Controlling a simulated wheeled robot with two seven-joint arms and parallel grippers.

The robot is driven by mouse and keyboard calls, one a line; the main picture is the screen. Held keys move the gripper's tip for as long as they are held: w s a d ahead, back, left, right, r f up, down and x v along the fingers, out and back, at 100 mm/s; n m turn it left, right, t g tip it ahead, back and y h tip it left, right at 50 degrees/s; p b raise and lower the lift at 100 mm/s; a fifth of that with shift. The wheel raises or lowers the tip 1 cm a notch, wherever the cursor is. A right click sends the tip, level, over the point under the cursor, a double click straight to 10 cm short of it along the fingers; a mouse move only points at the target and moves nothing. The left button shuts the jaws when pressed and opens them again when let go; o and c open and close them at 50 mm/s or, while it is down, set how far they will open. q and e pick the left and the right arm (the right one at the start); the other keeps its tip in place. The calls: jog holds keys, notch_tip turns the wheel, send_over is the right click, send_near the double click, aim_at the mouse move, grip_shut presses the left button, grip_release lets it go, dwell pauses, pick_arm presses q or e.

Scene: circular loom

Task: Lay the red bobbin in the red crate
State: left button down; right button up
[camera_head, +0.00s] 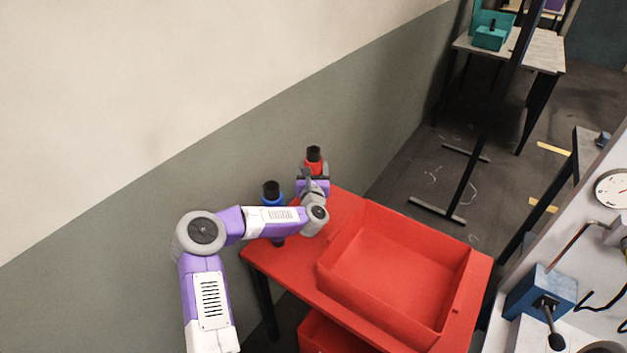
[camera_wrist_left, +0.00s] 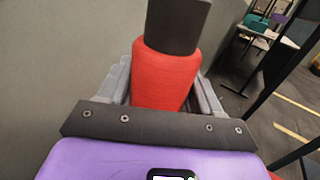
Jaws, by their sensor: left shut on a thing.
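The red bobbin (camera_head: 314,164) has a black top and stands upright at the far end of the red table. In the left wrist view the red bobbin (camera_wrist_left: 163,78) fills the space between the two grey fingers. My left gripper (camera_head: 313,178) is shut on it; the fingers (camera_wrist_left: 165,85) lie on both sides of its red body. Its lower end is hidden, so I cannot tell whether it touches the table. The red crate (camera_head: 395,268) is open and empty on the table, to the right of and nearer than the bobbin. My right gripper is not in view.
A blue bobbin (camera_head: 272,192) with a black top stands left of the red one, partly behind my left arm. The red table (camera_head: 285,263) has bare room left of the crate. A wall runs behind the table.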

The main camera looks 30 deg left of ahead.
pick_arm(q)
jog(key=shift+r, duration=0.2)
jog(key=shift+r, duration=0.45)
notch_tip(320, 180, up, 18)
jog(key=p, duration=0.8)
jog(key=shift+r+p, duration=0.15)
jog(key=shift+p, duration=0.15)
